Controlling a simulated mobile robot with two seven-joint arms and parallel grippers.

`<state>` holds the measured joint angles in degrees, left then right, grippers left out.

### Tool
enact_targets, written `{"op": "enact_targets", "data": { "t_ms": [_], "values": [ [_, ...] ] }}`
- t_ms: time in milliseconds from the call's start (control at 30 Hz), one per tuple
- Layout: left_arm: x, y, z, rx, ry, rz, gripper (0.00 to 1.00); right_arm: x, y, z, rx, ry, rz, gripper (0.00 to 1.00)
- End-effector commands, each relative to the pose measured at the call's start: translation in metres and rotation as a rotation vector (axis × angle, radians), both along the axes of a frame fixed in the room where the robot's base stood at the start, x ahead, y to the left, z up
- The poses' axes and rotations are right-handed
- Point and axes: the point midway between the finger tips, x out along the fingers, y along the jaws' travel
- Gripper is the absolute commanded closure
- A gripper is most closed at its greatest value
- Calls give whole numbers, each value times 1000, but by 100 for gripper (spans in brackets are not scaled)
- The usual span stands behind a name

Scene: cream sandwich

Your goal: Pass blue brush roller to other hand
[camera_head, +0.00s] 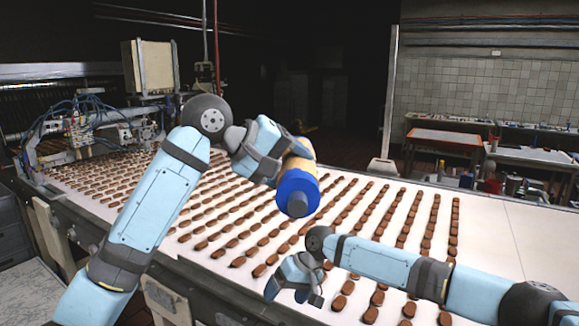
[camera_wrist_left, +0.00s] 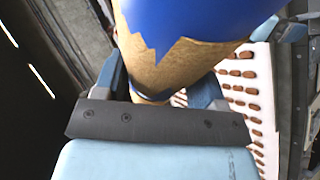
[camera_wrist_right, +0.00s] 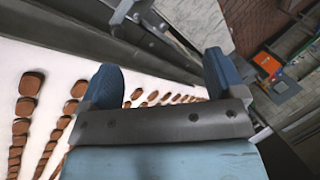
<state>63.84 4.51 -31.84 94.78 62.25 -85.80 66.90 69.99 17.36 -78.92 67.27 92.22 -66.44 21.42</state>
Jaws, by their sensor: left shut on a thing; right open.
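The blue brush roller (camera_head: 297,188) is held above the conveyor in the head view, with its blue end and grey tip towards me and a tan part behind. My left gripper (camera_head: 282,160) is shut on its tan part. In the left wrist view the roller's blue and tan body (camera_wrist_left: 175,50) fills the space between the fingers of my left gripper (camera_wrist_left: 160,85). My right gripper (camera_head: 293,295) is open and empty, lower and near the conveyor's front edge. In the right wrist view my right gripper (camera_wrist_right: 160,80) shows its two fingers apart with nothing between them.
A white conveyor (camera_head: 480,235) carries rows of small brown biscuits (camera_head: 225,215) under both arms. Its right part is bare. Machinery with cables (camera_head: 95,130) stands at the far left. Tables (camera_head: 445,138) stand at the back right.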

Motion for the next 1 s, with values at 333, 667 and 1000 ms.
{"op": "enact_targets", "data": {
  "t_ms": [333, 667, 1000],
  "values": [
    [0, 0, 2, -2, -3, 0, 84, -100, 66, -111, 219, -150, 67, 12],
    [0, 0, 2, -2, -3, 0, 84, -175, 68, -166, 361, -362, -46, 12],
    [0, 0, 2, -3, -3, 0, 84, -247, -3, -209, 298, -609, -248, 12]
  ]
}}
